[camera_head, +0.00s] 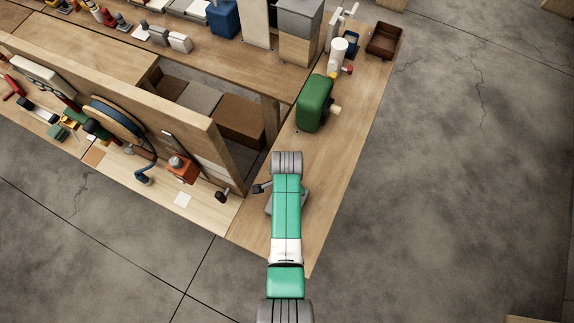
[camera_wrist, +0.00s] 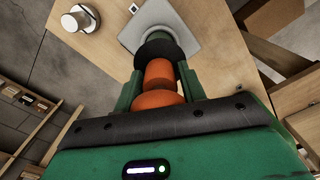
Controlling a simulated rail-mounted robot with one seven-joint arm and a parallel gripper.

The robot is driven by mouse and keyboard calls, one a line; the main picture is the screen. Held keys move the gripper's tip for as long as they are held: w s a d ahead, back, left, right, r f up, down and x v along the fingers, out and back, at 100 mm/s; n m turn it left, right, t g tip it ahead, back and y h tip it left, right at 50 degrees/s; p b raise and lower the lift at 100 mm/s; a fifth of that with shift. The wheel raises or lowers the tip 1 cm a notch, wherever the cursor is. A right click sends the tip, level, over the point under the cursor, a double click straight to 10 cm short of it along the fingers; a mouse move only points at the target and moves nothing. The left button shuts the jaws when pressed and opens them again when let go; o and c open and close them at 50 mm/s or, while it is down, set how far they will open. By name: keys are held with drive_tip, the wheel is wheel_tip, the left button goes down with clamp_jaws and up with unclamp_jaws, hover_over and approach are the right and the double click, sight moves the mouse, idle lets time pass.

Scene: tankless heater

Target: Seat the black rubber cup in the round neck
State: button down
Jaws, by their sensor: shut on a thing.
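In the wrist view my gripper (camera_wrist: 160,74) is shut on the orange handle (camera_wrist: 159,73) of the black rubber cup (camera_wrist: 153,51), with a dark green finger on each side. The cup is at the far end of the handle. Just beyond it is a pale round shape, apparently the round neck (camera_wrist: 131,38), on a grey plate (camera_wrist: 184,26). The cup lines up closely with it in this view. I cannot tell whether the cup touches the neck or is inside it. In the head view my arm hides the gripper and cup; the grey plate (camera_head: 270,207) shows beside it.
The plate lies on a wooden bench (camera_head: 325,165). A green rounded housing (camera_head: 314,103) stands farther back on it. A wooden upright panel (camera_head: 190,115) and a lower shelf with tools are at the left. A white cylinder (camera_wrist: 77,20) stands left of the plate. Open floor lies right.

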drive_tip(key=shift+f, duration=0.1)
drive_tip(key=shift+f+b, duration=1.35)
drive_tip(key=shift+f, duration=0.25)
drive_tip(key=shift+f+b, duration=1.3)
drive_tip(key=shift+f, duration=0.25)
idle(0.8)
drive_tip(key=c, duration=0.8)
unclamp_jaws()
drive_tip(key=shift+o, duration=0.2)
drive_tip(key=shift+c, duration=1)
drive_tip(key=shift+c, duration=0.8)
drive_tip(key=o, duration=0.6)
